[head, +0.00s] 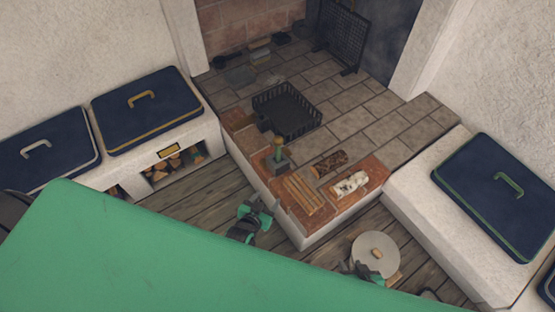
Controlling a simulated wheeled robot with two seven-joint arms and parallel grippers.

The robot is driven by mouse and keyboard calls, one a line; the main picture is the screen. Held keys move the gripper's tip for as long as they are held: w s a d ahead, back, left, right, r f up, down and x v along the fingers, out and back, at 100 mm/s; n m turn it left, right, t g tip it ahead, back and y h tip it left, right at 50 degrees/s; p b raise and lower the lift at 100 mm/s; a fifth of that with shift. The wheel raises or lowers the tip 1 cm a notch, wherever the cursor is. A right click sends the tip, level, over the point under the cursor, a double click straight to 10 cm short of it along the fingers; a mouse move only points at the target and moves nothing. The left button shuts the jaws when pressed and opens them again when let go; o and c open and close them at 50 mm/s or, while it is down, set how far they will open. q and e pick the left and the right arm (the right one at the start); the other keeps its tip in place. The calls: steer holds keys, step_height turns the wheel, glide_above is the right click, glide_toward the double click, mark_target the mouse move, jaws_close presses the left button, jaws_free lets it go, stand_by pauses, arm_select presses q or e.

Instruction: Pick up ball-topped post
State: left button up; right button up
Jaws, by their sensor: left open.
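A small green post with a yellowish rounded top (278,149) stands upright on a grey base (278,163) on the brick top of the raised hearth ledge. It may be the ball-topped post; its details are too small to be sure. My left gripper (256,203) is open and empty, in front of the ledge and below-left of the post, apart from it. My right gripper (352,267) is low at the front, beside a round pale disc; its fingers are too small to tell their state.
Split sticks (303,194), a brown log (330,163) and a white-barked log (349,184) lie on the ledge near the post. A black basket (288,110) stands behind. The round pale disc (375,254) is at the front right. Cushioned benches flank both sides.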

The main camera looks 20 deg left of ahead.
arm_select(q)
steer(key=w+r+t+b, duration=0.2)
steer(key=w+r+b, duration=0.1)
steer(key=w+r, duration=0.1)
steer(key=n+t+y+b, duration=0.1)
steer(key=t+b, duration=0.2)
glide_toward(277, 145)
steer(key=w, duration=0.2)
steer(key=w+b, duration=0.1)
steer(key=w, duration=0.4)
steer(key=shift+w+d, duration=0.25)
steer(key=shift+w+a+b, duration=0.1)
steer(key=shift+w+b, duration=0.35)
steer(key=shift+w, duration=0.65)
steer(key=shift+w+a+b, duration=0.15)
steer(key=shift+w+b, duration=0.2)
steer(key=shift+w, duration=1.7)
steer(key=shift+r, duration=0.15)
jaws_close()
arm_select(e)
steer(key=w+a+r+t+y, duration=0.1)
steer(key=a+r+t, duration=0.1)
steer(key=r, duration=0.6)
steer(key=w+a+r+t+y, duration=0.1)
steer(key=a+r+t+y, duration=0.1)
steer(key=r+t, duration=0.3)
step_height(277, 145, up, 3)
steer(key=shift+w+a+y, duration=0.3)
steer(key=shift+w+a, duration=0.1)
